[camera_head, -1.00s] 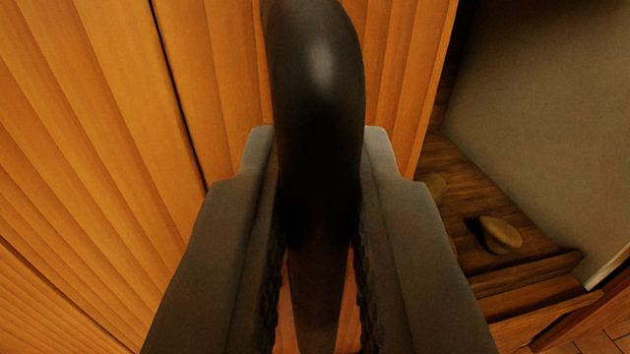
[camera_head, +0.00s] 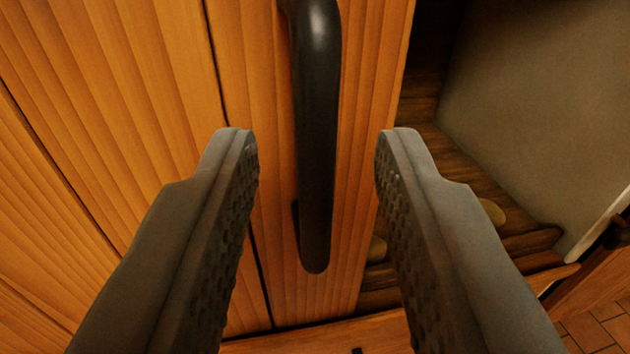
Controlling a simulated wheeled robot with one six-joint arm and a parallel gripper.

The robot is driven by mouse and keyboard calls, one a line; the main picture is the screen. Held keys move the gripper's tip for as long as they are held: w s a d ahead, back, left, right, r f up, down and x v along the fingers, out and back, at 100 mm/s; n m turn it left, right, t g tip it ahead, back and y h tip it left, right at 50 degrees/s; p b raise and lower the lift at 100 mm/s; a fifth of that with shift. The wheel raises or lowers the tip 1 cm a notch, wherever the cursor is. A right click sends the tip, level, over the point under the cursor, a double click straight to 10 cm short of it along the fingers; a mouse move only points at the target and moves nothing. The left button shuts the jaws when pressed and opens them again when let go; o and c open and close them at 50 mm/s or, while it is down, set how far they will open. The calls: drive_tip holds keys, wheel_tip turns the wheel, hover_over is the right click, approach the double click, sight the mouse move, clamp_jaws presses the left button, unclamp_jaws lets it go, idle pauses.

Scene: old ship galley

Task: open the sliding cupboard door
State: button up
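The sliding cupboard door (camera_head: 265,170) is orange-brown wood and fills the left and middle of the view. Its right edge stands clear of the frame, and a dark gap opens to the cupboard's inside on the right. A black curved bar handle (camera_head: 317,130) is fixed upright near that edge. My gripper (camera_head: 318,140) is open, with one finger on each side of the handle in the picture. Both fingers are apart from the handle, with visible space on each side.
Inside the cupboard (camera_head: 440,110) are a dark wooden floor and a grey side wall (camera_head: 540,110). Pale rounded objects (camera_head: 492,211) lie in there, partly hidden by my right finger. Reddish floor tiles (camera_head: 600,325) show at the lower right.

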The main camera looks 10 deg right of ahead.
drive_tip(key=s+a, duration=0.2)
drive_tip(key=s, duration=1)
drive_tip(key=shift+s+a, duration=0.25)
drive_tip(key=shift+s, duration=0.05)
drive_tip(key=w+d+r+y, duration=0.1)
drive_tip(key=d+r, duration=0.4)
drive_tip(key=r, duration=0.5)
drive_tip(key=w+d+r+y, duration=0.15)
drive_tip(key=d+r, duration=0.25)
drive_tip(key=r, duration=0.5)
drive_tip(key=s+d+r+y, duration=0.1)
drive_tip(key=s+d+r, duration=0.3)
drive_tip(key=d+r, duration=0.3)
drive_tip(key=s+d+r+y, duration=0.2)
drive_tip(key=s+d+r, duration=0.15)
drive_tip(key=r, duration=0.45)
drive_tip(key=s+d+r+n, duration=0.2)
drive_tip(key=s+d+r, duration=0.8)
drive_tip(key=s+d, duration=0.15)
drive_tip(key=s+d+r+h, duration=0.1)
drive_tip(key=s+d, duration=0.2)
drive_tip(key=s, duration=0.6)
drive_tip(key=s+d+r+h, duration=0.1)
drive_tip(key=s+d, duration=0.3)
drive_tip(key=s, duration=0.5)
drive_tip(key=shift+s+d+r, duration=0.15)
drive_tip(key=shift+d+r, duration=0.15)
drive_tip(key=shift+a, duration=0.1)
